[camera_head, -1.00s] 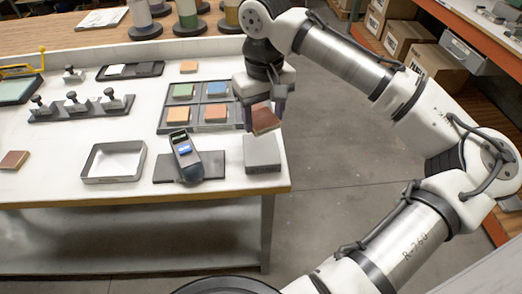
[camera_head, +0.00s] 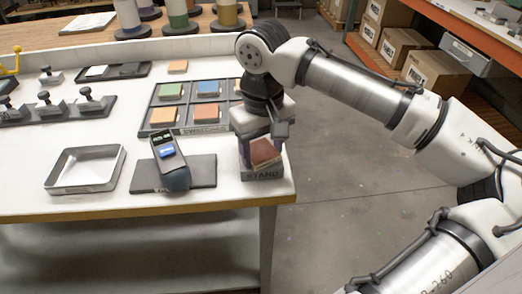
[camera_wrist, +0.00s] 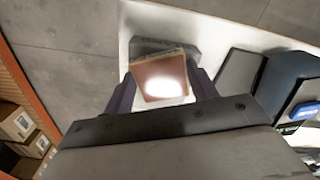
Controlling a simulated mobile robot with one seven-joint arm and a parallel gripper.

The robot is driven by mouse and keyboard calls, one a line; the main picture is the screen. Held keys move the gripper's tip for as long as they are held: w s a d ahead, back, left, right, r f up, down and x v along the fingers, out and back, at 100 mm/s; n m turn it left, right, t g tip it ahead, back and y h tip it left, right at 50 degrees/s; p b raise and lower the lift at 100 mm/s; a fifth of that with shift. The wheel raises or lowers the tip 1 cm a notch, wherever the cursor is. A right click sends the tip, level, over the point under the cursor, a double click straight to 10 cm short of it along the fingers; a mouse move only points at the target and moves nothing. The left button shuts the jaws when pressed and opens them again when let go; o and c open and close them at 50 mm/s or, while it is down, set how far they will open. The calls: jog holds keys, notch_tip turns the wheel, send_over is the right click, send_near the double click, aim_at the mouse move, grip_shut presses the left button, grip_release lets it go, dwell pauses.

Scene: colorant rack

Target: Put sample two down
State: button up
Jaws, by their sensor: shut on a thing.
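Sample two appears to be the reddish-brown square tile (camera_head: 264,152), which also shows in the wrist view (camera_wrist: 163,76) with a bright glare on it. My gripper (camera_head: 262,148) is shut on the tile, with a dark finger on each side of it. The tile is at the grey stand (camera_head: 262,174) marked "STAND", at the table's right front corner. It looks slightly tilted; I cannot tell whether it touches the stand. The stand's grey edge also shows beyond the tile in the wrist view (camera_wrist: 160,46).
A handheld meter (camera_head: 170,160) lies on a dark plate (camera_head: 203,171) left of the stand. A rack (camera_head: 188,100) of coloured tiles is behind, and a metal tray (camera_head: 86,186) is at left. The table's right edge is close to the stand.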

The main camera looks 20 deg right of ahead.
aim_at(263, 154)
jog(key=shift+s+r, duration=0.1)
jog(key=shift+r, duration=0.05)
jog(key=shift+f, duration=0.2)
jog(key=o, duration=1)
jog(key=shift+r, duration=0.1)
notch_tip(263, 154, up, 12)
jog(key=shift+r, duration=0.1)
